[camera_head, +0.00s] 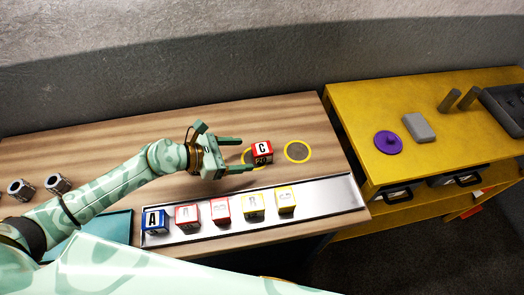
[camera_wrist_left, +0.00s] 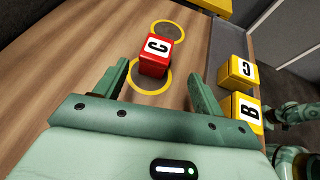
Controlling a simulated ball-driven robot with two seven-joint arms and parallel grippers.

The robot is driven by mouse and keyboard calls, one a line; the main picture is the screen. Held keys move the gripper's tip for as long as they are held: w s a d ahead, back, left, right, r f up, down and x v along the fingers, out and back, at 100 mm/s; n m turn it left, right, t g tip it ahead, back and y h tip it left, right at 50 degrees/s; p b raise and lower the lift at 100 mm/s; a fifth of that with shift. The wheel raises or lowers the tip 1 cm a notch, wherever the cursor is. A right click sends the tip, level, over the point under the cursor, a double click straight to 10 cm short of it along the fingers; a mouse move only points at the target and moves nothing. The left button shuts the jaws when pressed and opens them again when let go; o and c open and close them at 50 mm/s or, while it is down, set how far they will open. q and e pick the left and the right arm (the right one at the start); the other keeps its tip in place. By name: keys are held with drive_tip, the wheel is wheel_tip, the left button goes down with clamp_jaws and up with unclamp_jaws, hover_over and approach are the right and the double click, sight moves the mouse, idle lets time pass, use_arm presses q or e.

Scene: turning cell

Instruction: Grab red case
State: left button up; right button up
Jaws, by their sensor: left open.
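The red case (camera_head: 262,152) is a small cube with a white C label. It sits at the edge of a yellow-ringed dark circle (camera_head: 247,161) on the wooden table. In the left wrist view the red case (camera_wrist_left: 156,55) lies ahead of the fingertips, roughly between their lines. My left gripper (camera_head: 243,154) is open and empty, its two fingers apart and pointing at the case. In the wrist view the same gripper (camera_wrist_left: 158,78) shows both fingers clear of it.
A metal tray (camera_head: 330,196) along the table's front holds several lettered cubes, blue, red and yellow. A second ringed circle (camera_head: 298,151) is bare. A yellow bench (camera_head: 400,85) with a purple disc (camera_head: 388,142) and grey block (camera_head: 418,127) stands right. Metal cylinders (camera_head: 58,184) stand left.

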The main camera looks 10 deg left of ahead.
sight(253, 150)
use_arm(q)
drive_tip(key=x, duration=0.5)
drive_tip(key=shift+w, duration=0.5)
drive_tip(key=shift+r, duration=0.1)
drive_tip(key=c, duration=1.2)
